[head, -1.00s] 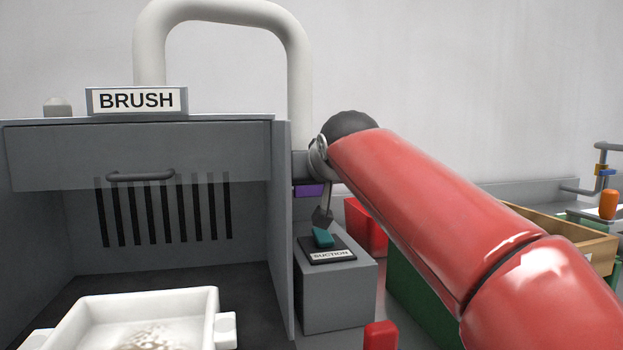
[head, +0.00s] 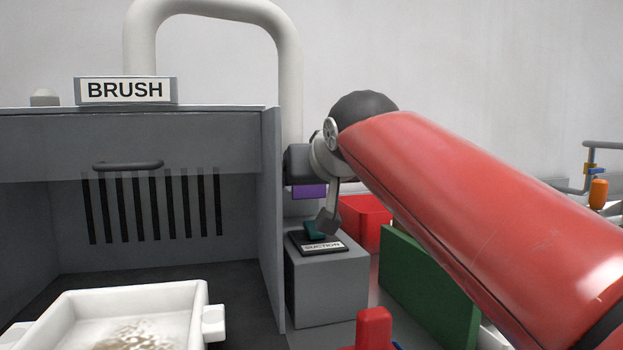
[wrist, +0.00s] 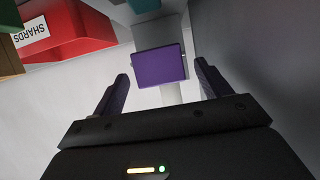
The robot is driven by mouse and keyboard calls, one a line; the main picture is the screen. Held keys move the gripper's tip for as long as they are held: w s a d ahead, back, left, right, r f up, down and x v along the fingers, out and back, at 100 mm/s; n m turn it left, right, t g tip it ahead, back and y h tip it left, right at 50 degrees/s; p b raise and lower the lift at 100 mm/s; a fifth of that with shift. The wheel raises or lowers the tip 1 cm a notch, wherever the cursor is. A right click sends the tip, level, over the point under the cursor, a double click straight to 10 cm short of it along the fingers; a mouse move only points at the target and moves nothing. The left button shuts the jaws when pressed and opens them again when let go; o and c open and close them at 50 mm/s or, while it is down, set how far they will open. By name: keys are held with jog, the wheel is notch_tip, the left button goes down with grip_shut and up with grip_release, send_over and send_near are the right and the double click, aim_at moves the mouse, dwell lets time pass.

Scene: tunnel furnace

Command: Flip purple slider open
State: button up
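The purple slider (head: 309,191) shows as a small block on a pale upright pipe, right of the grey cabinet and partly covered by my wrist in the head view. In the wrist view the purple slider (wrist: 159,66) is a flat rectangle, centred ahead of my gripper (wrist: 161,70). The gripper is open and empty. Its two dark fingers stand apart to the left and right of the slider, with visible gaps on both sides. I cannot tell how far the slider lies beyond the fingertips. The fingers are not clearly seen in the head view.
The grey cabinet (head: 271,200) with a BRUSH sign (head: 125,90) is at left, a white tray (head: 200,300) in front. A grey pedestal (head: 327,287) carries a teal SUCTION switch (head: 315,230). A red bin (head: 365,219) and green panel (head: 430,277) stand at right.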

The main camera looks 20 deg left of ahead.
jog(key=v, duration=0.8)
dwell(0.4)
